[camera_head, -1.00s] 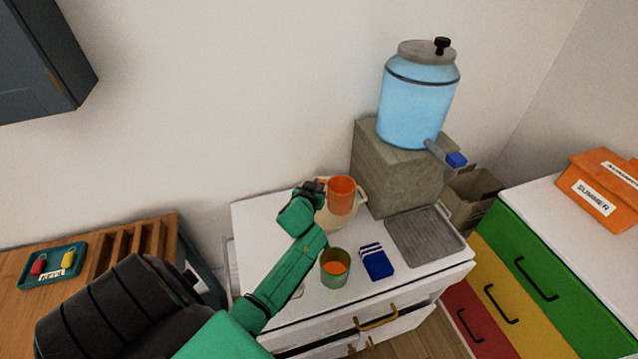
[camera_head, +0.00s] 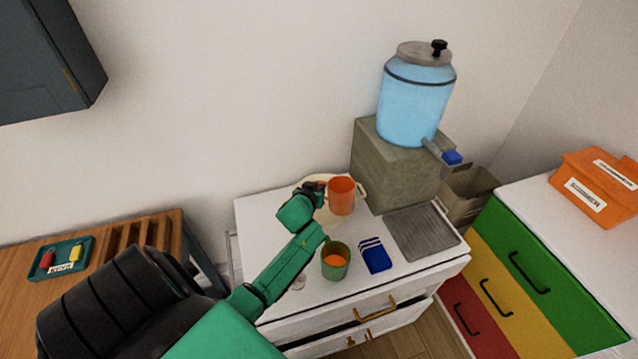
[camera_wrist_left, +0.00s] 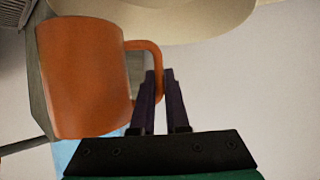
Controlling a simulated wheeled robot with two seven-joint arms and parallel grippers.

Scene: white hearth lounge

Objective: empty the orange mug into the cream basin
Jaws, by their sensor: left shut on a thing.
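The orange mug (camera_head: 342,196) is held by my left gripper (camera_head: 318,187), which is shut on its handle. In the left wrist view the mug (camera_wrist_left: 84,78) fills the left side, with the gripper's dark fingers (camera_wrist_left: 158,98) at the handle. The mug looks roughly upright in the head view; its contents cannot be made out. The cream basin (camera_head: 325,215) is on the white cabinet top behind and below the mug, partly hidden by the mug and gripper. Its pale curved rim (camera_wrist_left: 190,32) shows in the left wrist view. My right gripper is out of view.
A grey drain tray (camera_head: 421,244) lies right. A blue water dispenser (camera_head: 412,105) stands on a grey block (camera_head: 383,172) behind.

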